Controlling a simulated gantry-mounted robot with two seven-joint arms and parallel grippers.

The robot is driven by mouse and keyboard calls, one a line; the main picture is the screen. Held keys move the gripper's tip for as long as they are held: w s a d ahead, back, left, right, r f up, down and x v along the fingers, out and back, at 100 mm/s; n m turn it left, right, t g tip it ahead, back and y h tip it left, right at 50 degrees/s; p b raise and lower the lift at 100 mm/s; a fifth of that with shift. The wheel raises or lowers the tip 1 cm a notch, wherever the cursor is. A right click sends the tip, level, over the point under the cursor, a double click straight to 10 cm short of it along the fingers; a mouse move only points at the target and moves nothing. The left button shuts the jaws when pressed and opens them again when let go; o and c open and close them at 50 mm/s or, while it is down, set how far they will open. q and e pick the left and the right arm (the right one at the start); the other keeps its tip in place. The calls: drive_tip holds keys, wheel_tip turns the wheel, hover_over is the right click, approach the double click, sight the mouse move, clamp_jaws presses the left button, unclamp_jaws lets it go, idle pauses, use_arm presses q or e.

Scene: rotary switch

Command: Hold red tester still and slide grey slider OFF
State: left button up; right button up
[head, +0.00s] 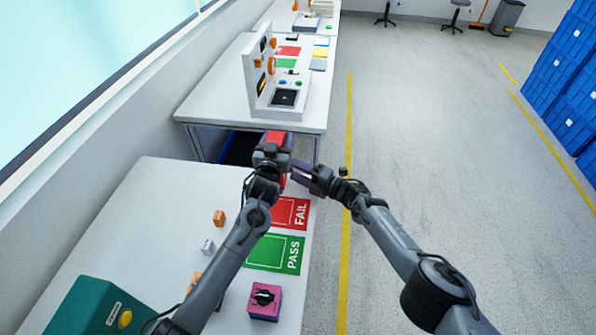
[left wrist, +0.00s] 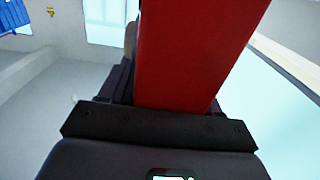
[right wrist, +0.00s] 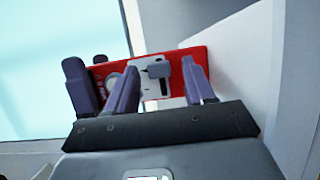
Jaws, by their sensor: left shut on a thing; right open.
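The red tester (head: 276,137) is held up off the table by my left gripper (head: 272,155), which is shut on it. In the left wrist view the tester's red body (left wrist: 190,50) rises from between the fingers. In the right wrist view its face (right wrist: 178,62) shows a light panel with the grey slider (right wrist: 158,70) above a dark slot. My right gripper (head: 298,171) is open, close to the tester. Its fingers stand on either side of the slider in the right wrist view; I cannot tell whether they touch it. The slider is hidden in the head view.
On the near table lie a red FAIL mat (head: 291,212), a green PASS mat (head: 275,252), a pink box with a black knob (head: 265,301), small orange and grey blocks, and a green case (head: 95,308). A white test panel (head: 256,80) stands on the farther table.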

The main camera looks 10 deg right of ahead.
drive_tip(key=shift+w+a+r, duration=0.1)
drive_tip(key=shift+a, duration=0.1)
idle(0.3)
clamp_jaws()
